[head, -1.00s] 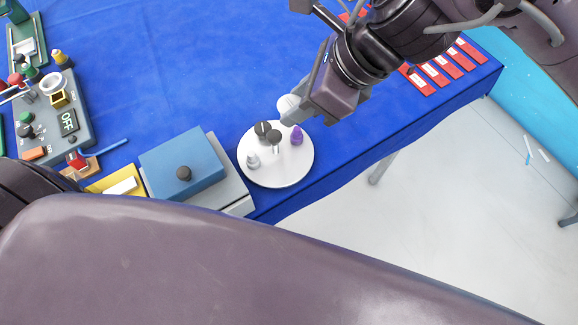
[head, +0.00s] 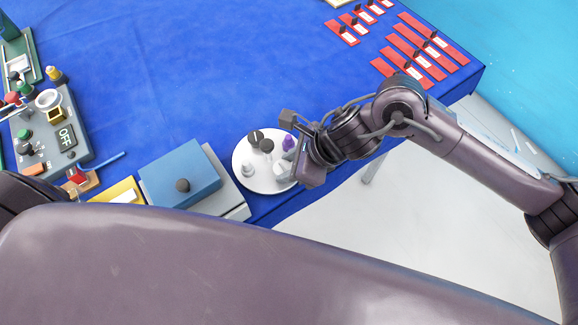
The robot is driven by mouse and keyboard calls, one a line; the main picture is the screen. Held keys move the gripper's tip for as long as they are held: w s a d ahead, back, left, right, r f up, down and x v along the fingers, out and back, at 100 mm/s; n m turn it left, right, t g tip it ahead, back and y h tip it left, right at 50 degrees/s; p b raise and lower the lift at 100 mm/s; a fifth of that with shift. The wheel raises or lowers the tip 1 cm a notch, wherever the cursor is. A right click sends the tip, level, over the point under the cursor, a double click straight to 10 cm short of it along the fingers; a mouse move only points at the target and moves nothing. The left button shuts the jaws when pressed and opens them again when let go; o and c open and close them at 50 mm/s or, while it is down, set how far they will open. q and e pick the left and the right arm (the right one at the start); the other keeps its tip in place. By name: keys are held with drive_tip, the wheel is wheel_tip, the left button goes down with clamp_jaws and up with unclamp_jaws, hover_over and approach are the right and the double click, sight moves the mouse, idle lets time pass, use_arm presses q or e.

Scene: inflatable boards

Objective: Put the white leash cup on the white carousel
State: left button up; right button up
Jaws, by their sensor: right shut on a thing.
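The white carousel (head: 262,183) is a round white disc near the table's front edge. It bears a purple piece (head: 288,142), dark-topped pieces (head: 267,146) and a pale grey piece (head: 247,169). My right gripper (head: 295,152) is over the carousel's right edge, with its arm coming in from the right. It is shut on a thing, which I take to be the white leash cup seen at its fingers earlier. The gripper now hides the cup, so I cannot tell whether it touches the disc. My left gripper is out of view.
A blue box with a black knob (head: 183,185) stands just left of the carousel. A control panel (head: 52,132) marked OFF is at the far left. Red cards (head: 415,45) lie at the back right. The blue table's middle (head: 200,70) is clear.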

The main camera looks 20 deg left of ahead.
wheel_tip(320, 180, down, 2)
drive_tip(key=shift+f, duration=0.25)
drive_tip(key=o, duration=1)
drive_tip(key=shift+c, duration=0.2)
drive_tip(key=b+v, duration=0.2)
drive_tip(key=v, duration=1)
